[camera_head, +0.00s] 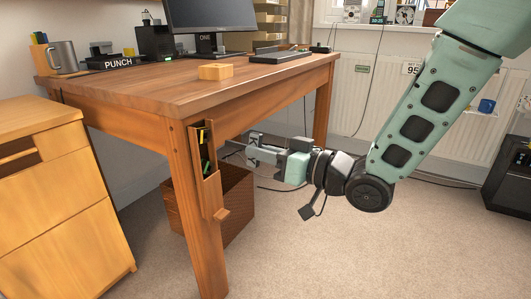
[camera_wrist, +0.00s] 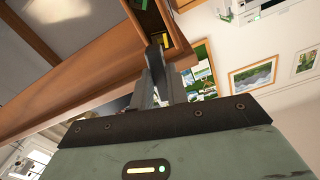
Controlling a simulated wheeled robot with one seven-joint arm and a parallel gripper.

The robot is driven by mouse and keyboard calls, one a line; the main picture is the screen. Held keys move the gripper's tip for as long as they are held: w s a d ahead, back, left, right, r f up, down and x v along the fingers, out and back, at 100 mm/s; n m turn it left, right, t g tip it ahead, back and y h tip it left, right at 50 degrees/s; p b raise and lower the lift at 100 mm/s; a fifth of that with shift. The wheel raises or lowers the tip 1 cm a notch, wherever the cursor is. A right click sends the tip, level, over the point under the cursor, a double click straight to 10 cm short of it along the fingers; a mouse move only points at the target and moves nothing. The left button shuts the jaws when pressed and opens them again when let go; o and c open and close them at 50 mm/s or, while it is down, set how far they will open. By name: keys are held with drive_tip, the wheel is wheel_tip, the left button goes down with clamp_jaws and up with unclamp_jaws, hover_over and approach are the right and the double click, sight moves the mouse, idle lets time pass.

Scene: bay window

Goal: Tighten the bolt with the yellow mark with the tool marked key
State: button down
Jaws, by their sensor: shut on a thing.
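My gripper (camera_head: 253,150) is beside the near desk leg, to the right of a narrow wooden holder (camera_head: 211,192) on that leg. In the wrist view its two grey fingers (camera_wrist: 158,88) are shut on a dark grey, rounded thing (camera_wrist: 155,55), seen partly; I cannot tell what it is or read a mark on it. The holder's open top (camera_wrist: 173,30) lies just beyond the fingertips, with green and yellow things inside. They also show in the head view as a green thing (camera_head: 205,152). I cannot make out a bolt with a yellow mark.
The wooden desk (camera_head: 150,88) bears a monitor, a small wooden block (camera_head: 215,72) and a tray labelled PUNCH (camera_head: 115,62). A brown bin (camera_head: 238,200) stands under the desk. A wooden cabinet (camera_head: 60,225) is at left. Carpet at front right is clear.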

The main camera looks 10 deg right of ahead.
sight(226, 142)
drive_tip(key=shift+x, duration=1.9)
drive_tip(key=shift+x, duration=1.75)
idle(0.8)
